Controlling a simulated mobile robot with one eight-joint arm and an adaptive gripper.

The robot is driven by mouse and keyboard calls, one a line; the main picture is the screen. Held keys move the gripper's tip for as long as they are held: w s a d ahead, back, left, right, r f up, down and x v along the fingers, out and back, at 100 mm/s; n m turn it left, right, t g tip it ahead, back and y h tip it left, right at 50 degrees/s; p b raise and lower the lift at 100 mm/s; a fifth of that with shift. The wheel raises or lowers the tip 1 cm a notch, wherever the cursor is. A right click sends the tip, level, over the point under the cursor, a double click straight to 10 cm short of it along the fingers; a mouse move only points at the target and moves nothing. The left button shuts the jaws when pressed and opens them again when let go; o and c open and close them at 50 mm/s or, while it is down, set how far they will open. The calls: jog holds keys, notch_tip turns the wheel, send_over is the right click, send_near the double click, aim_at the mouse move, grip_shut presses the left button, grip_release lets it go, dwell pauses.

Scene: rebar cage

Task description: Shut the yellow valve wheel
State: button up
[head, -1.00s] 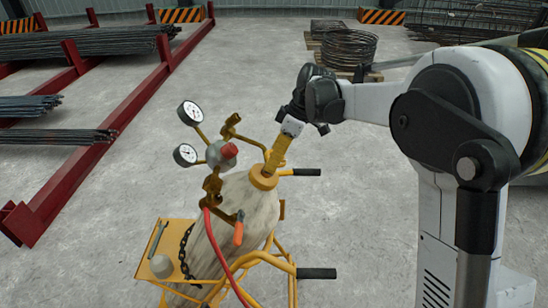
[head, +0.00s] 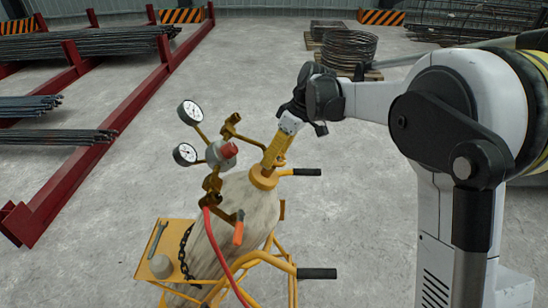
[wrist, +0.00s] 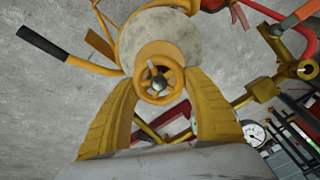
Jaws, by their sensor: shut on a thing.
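The yellow valve wheel (wrist: 160,82) is a small spoked wheel with a dark centre nut, seen face-on in the wrist view. It sits at the top of the pale, dusty gas cylinder (wrist: 160,38), which also shows tilted in the head view (head: 246,212). My gripper (wrist: 158,78) has its two yellow fingers closed on opposite sides of the wheel. In the head view my gripper (head: 270,166) points down at the cylinder's yellow collar (head: 264,181). The wheel is hidden there by the fingers and collar.
A regulator (head: 222,153) with two gauges stands close left of my gripper. A red hose (head: 208,228) hangs below it. The yellow cart (head: 180,236) has black handles, a chain and a wrench. A red rebar rack (head: 105,125) stands left; open floor lies around.

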jog(key=m, duration=0.4)
jog(key=shift+w+d+m, duration=0.1)
jog(key=shift+m, duration=0.2)
jog(key=m, duration=0.3)
jog(key=shift+d+m+b, duration=0.1)
jog(key=shift+m+b, duration=0.2)
jog(key=shift+b, duration=0.1)
jog(key=m, duration=0.4)
jog(key=shift+w+d+f+y, duration=0.1)
jog(key=shift+y, duration=0.2)
jog(key=m, duration=0.4)
jog(key=shift+d+b, duration=0.1)
jog(key=shift+b, duration=0.25)
jog(key=m, duration=0.4)
jog(key=shift+f+m, duration=0.1)
jog(key=shift+m, duration=0.2)
jog(key=m, duration=0.3)
jog(key=shift+s+d+m+y+b, duration=0.2)
jog(key=shift+m+y+b, duration=0.1)
jog(key=shift+m, duration=0.1)
jog(key=m, duration=0.4)
jog(key=shift+s, duration=0.1)
jog(key=shift+s+m+t, duration=0.1)
jog(key=shift+m+t, duration=0.2)
jog(key=shift+m, duration=1.6)
